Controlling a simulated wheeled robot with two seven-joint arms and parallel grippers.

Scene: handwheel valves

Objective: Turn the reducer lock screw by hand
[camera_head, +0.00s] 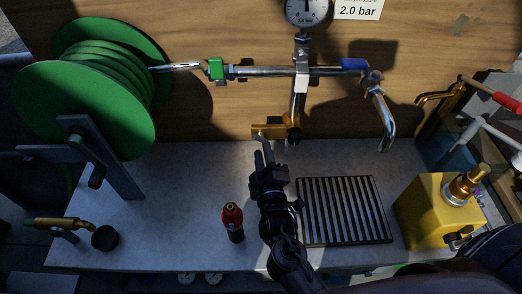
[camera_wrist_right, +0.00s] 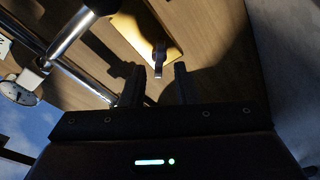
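The brass reducer (camera_head: 270,131) sits on the pipe under the pressure gauge (camera_head: 306,10), near the wooden back wall. It fills the upper middle of the right wrist view (camera_wrist_right: 140,30), where a small dark lock screw (camera_wrist_right: 159,58) sticks out of it. My right gripper (camera_head: 263,150) reaches up from below, just under the reducer. In the wrist view its two fingers (camera_wrist_right: 160,70) are apart, with the screw's end showing between their tips. I cannot tell whether either finger touches the screw. My left gripper is not in view.
A green hose reel (camera_head: 85,100) stands at left. A red-topped bottle (camera_head: 232,220) stands close left of my right arm, a slatted grate (camera_head: 345,210) close right. A yellow block (camera_head: 437,212) with a brass valve stands farther right. The left middle counter is clear.

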